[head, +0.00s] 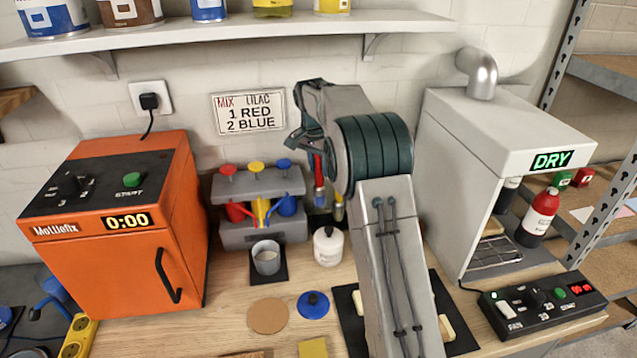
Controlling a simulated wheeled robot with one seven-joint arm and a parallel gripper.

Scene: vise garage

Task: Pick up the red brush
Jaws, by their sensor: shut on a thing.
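My forearm and wrist hide part of the grip and the area to the right. A yellow-handled brush (339,209) stands just to the right and below, partly hidden by my arm.
A grey DRY machine (450,150) stands right. A shelf (240,28) hangs above.

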